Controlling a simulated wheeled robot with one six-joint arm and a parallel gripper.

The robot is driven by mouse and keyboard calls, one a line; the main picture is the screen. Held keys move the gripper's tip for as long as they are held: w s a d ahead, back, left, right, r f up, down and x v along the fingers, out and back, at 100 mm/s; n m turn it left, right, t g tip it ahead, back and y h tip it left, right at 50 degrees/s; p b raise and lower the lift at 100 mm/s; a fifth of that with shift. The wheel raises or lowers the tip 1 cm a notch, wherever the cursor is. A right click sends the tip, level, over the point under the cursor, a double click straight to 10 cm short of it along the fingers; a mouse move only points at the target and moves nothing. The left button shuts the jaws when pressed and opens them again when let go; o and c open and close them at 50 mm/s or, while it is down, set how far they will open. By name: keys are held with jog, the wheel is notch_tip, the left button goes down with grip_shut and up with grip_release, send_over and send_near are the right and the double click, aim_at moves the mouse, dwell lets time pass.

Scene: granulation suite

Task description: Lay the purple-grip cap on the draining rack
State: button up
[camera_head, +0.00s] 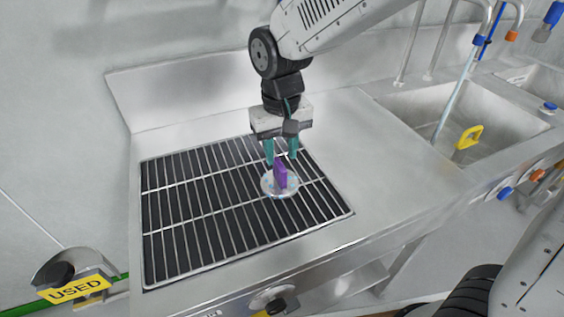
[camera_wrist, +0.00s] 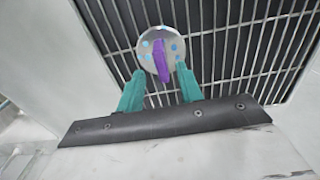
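The cap is a pale round disc (camera_head: 268,189) with blue spots and an upright purple grip (camera_head: 281,173). It lies on the draining rack (camera_head: 190,238), a dark tray with metal bars, toward its right side. My gripper (camera_head: 281,153) points down just above the cap. Its two teal fingers are spread and hold nothing. In the wrist view, the purple grip (camera_wrist: 160,62) shows between and beyond the fingertips of my gripper (camera_wrist: 160,70), with gaps on both sides. The disc (camera_wrist: 150,38) appears flat on the bars.
The rack is set in a steel counter (camera_head: 375,170), and the rest of its bars are bare. A sink (camera_head: 420,105) with a yellow item (camera_head: 468,137) is at the right. A raised backsplash (camera_head: 180,88) runs behind. A yellow "USED" sign (camera_head: 75,290) is at the lower left.

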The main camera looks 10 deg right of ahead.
aim_at(282, 166)
notch_tip(282, 166, up, 8)
jog(key=shift+f, duration=0.25)
jog(key=s+d+r+m+t, duration=0.1)
jog(key=s+d+m, duration=0.2)
jog(key=s+d, duration=1.6)
jog(key=shift+d+r, duration=0.25)
jog(key=shift+d, duration=0.8)
jog(key=shift+s+d, duration=0.1)
jog(key=shift+s, duration=0.05)
